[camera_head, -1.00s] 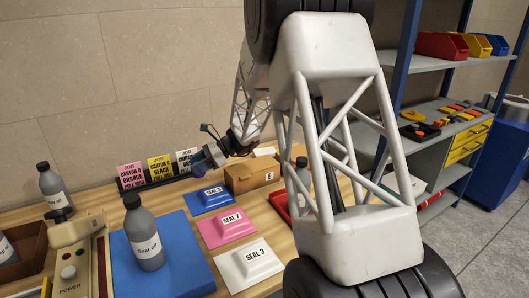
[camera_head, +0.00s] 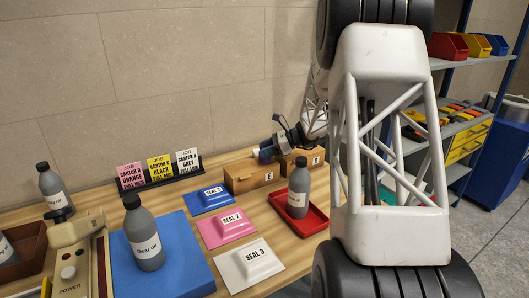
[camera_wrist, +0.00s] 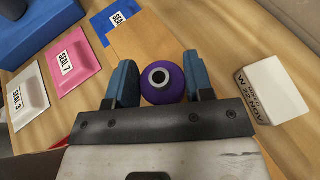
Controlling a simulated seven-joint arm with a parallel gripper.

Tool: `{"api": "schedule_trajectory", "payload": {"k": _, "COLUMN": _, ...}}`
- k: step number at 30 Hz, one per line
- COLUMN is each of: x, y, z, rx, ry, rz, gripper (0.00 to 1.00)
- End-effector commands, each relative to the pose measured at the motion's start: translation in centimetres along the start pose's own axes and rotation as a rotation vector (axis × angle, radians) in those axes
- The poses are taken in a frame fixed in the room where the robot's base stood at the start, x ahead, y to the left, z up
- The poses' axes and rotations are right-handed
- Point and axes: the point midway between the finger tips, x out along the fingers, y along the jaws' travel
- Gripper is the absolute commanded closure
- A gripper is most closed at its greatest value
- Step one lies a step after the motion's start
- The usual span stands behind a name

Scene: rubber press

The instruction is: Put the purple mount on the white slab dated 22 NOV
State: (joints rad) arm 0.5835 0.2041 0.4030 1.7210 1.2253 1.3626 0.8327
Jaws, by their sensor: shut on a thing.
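My gripper (camera_wrist: 161,85) is shut on the purple mount (camera_wrist: 161,82), a round piece with a pale ring and dark centre, held between two blue-grey fingers. The white slab (camera_wrist: 275,82) lies to the right of the gripper in the wrist view, apart from the mount. Its front face reads 22 NOV. I cannot make out this slab in the head view.
Brown cartons (camera_head: 250,178) stand below my gripper. A grey bottle (camera_head: 298,190) stands in a red tray (camera_head: 314,222). Blue, pink and white seal pads (camera_head: 248,265) lie in front. Job cards (camera_head: 160,168) stand by the wall. Another bottle (camera_head: 145,235) stands on a blue mat.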

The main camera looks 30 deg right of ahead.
Motion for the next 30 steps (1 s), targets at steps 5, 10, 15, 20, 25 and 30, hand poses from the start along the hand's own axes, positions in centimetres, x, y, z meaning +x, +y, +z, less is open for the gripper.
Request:
{"api": "schedule_trajectory", "payload": {"k": 5, "x": -1.6, "y": -0.4, "z": -0.6, "rx": 0.009, "ry": 0.0, "rz": -0.022, "gripper": 0.79}}
{"api": "schedule_trajectory", "payload": {"k": 10, "x": -1.9, "y": -0.5, "z": -0.7, "rx": 0.01, "ry": 0.0, "rz": -0.026, "gripper": 0.79}}
{"api": "schedule_trajectory", "payload": {"k": 15, "x": -1.8, "y": -0.5, "z": -0.7, "rx": 0.01, "ry": 0.0, "rz": -0.026, "gripper": 0.79}}
{"api": "schedule_trajectory", "payload": {"k": 20, "x": -1.8, "y": -0.6, "z": -0.7, "rx": 0.01, "ry": 0.0, "rz": -0.026, "gripper": 0.79}}
{"api": "schedule_trajectory", "payload": {"k": 25, "x": -1.7, "y": -1.6, "z": -0.8, "rx": 0.01, "ry": 0.0, "rz": -0.025, "gripper": 0.79}}
{"api": "schedule_trajectory", "payload": {"k": 30, "x": -1.4, "y": -3.6, "z": -0.9, "rx": 0.01, "ry": 0.0, "rz": -0.025, "gripper": 0.79}}
